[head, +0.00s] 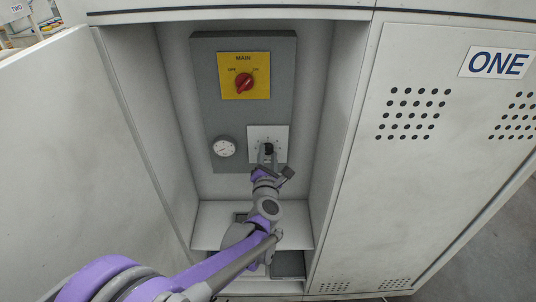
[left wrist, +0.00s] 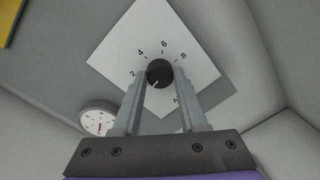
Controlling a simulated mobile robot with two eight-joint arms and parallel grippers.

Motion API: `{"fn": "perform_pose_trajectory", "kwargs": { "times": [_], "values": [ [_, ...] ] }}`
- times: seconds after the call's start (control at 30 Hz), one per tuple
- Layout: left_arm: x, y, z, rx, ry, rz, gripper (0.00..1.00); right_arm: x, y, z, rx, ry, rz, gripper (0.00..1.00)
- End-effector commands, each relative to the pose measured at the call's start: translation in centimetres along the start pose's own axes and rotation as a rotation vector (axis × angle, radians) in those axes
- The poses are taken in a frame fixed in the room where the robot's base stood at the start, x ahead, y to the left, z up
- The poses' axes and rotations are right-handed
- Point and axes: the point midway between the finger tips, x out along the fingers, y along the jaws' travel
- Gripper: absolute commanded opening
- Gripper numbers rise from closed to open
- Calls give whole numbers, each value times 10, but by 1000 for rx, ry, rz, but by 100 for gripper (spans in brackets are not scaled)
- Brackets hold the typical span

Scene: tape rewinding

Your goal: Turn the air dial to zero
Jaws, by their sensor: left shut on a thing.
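The air dial is a black round knob (head: 268,148) on a white square plate (head: 281,133) on the cabinet's grey back panel. In the left wrist view the knob (left wrist: 159,72) sits amid the numbers 2, 4, 6 and 8. A short light mark on it points down and left, below the 2. The zero cannot be made out. My left gripper (head: 267,154) reaches up to the dial. Its two fingers (left wrist: 158,84) are shut on the knob, one on each side. My right gripper is not in view.
A round white gauge (head: 224,147) is left of the dial. Above is a red main switch (head: 244,83) on a yellow plate (head: 229,91). The cabinet's side walls stand close on both sides, with an open door (head: 70,150) at the left and a shelf (head: 208,222) below.

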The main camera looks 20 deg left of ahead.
Motion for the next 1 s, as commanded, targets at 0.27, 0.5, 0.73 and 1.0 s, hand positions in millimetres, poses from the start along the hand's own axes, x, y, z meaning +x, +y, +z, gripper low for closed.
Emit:
{"fn": "perform_pose_trajectory", "kwargs": {
  "times": [0.27,0.5,0.73,1.0],
  "values": [
    [0,0,0,-56,-3,-1,0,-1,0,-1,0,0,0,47],
    [0,0,0,-62,-3,-1,0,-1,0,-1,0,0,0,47],
    [0,0,0,-61,-3,-1,53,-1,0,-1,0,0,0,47],
    [0,0,0,-60,-3,0,72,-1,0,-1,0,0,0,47]
  ]
}}
